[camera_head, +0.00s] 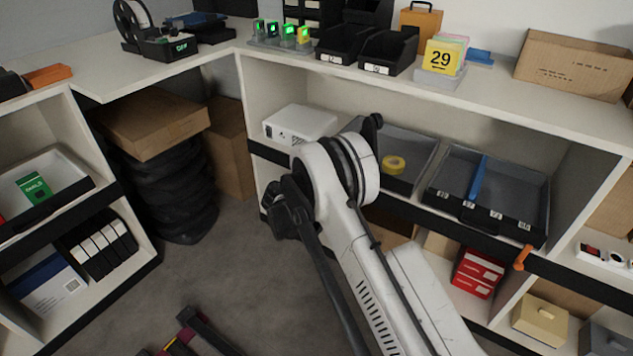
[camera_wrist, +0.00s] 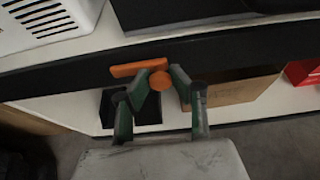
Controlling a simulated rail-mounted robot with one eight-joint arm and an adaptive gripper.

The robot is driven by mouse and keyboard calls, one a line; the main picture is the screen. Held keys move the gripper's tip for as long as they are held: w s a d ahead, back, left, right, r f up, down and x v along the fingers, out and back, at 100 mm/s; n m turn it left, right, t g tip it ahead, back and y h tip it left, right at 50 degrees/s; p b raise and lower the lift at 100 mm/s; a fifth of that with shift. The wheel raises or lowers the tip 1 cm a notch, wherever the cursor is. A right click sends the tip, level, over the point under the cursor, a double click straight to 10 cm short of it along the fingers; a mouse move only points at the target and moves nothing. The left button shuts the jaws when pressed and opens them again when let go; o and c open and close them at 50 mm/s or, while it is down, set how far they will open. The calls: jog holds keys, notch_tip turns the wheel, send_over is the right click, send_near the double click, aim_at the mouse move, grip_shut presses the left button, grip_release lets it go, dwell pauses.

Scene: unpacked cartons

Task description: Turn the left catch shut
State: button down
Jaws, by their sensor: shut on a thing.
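The left catch (camera_wrist: 138,69) is orange, with a bar lying nearly level, slightly tilted, across the black shelf edge and a round knob (camera_wrist: 160,81) below its right end. My gripper (camera_wrist: 161,79) has one finger on each side of the knob and is shut on the catch. In the head view my arm hides the left catch and the fingers. Another orange catch (camera_head: 523,257) shows on the right part of the same black shelf edge, its bar slanting steeply.
A white vented box (camera_head: 299,124) stands on the shelf above the left catch. Grey trays (camera_head: 487,187) sit to its right. A brown carton (camera_wrist: 235,88) and a red box (camera_head: 478,273) are on the lower shelf. The floor at left is partly open.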

dwell(0.3)
jog(key=m+t+y, duration=0.1)
jog(key=m+t, duration=0.1)
jog(key=m, duration=0.2)
jog(key=m+t+y, duration=0.2)
jog(key=m, duration=0.2)
jog(key=m+t+y, duration=0.1)
jog(key=m+t, duration=0.1)
jog(key=m, duration=0.3)
jog(key=shift+s+d+f, duration=0.2)
jog(key=shift+d+f, duration=0.05)
jog(key=shift+f, duration=0.1)
jog(key=shift+m, duration=0.3)
dwell(0.3)
jog(key=c, duration=1.5)
grip_release()
jog(key=shift+r, duration=0.15)
